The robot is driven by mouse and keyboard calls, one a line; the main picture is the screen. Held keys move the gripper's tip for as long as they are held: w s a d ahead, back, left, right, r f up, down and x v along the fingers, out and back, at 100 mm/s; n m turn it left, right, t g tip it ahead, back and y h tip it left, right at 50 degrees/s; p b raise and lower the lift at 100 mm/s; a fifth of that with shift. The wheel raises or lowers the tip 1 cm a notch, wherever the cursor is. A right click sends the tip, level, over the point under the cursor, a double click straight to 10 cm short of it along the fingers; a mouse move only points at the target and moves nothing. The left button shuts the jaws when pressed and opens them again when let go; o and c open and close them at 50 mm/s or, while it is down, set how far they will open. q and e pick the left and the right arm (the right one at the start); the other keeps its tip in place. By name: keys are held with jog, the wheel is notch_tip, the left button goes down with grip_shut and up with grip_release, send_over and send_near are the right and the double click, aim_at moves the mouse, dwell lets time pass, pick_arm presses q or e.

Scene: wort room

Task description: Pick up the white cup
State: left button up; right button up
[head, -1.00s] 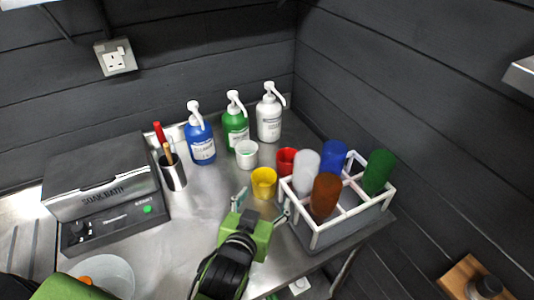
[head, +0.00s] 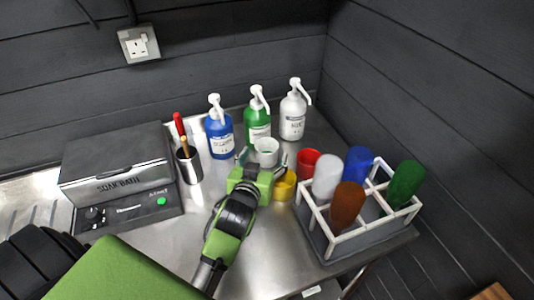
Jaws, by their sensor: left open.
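The white cup (head: 266,151) stands upright on the steel worktop, in front of the green pump bottle. My left gripper (head: 262,157) is open right in front of it, its two fingers spread to the cup's left and right. The gripper's green body hides the lower part of the cup, so I cannot tell whether the fingers touch it. My right gripper is not in view.
A yellow cup (head: 284,187) stands close to the gripper's right side, with a red cup (head: 309,162) behind it. Blue (head: 221,136), green (head: 258,122) and white (head: 293,117) pump bottles stand behind.

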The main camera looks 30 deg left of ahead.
aim_at(269, 141)
pick_arm(q)
jog(key=x, duration=0.3)
jog(key=p+x, duration=0.1)
jog(key=shift+w+a, duration=0.35)
jog(key=shift+a, duration=0.05)
jog(key=shift+s, duration=0.1)
jog(key=shift+c, duration=1.4)
jog(key=c, duration=0.9)
jog(key=shift+r, duration=0.1)
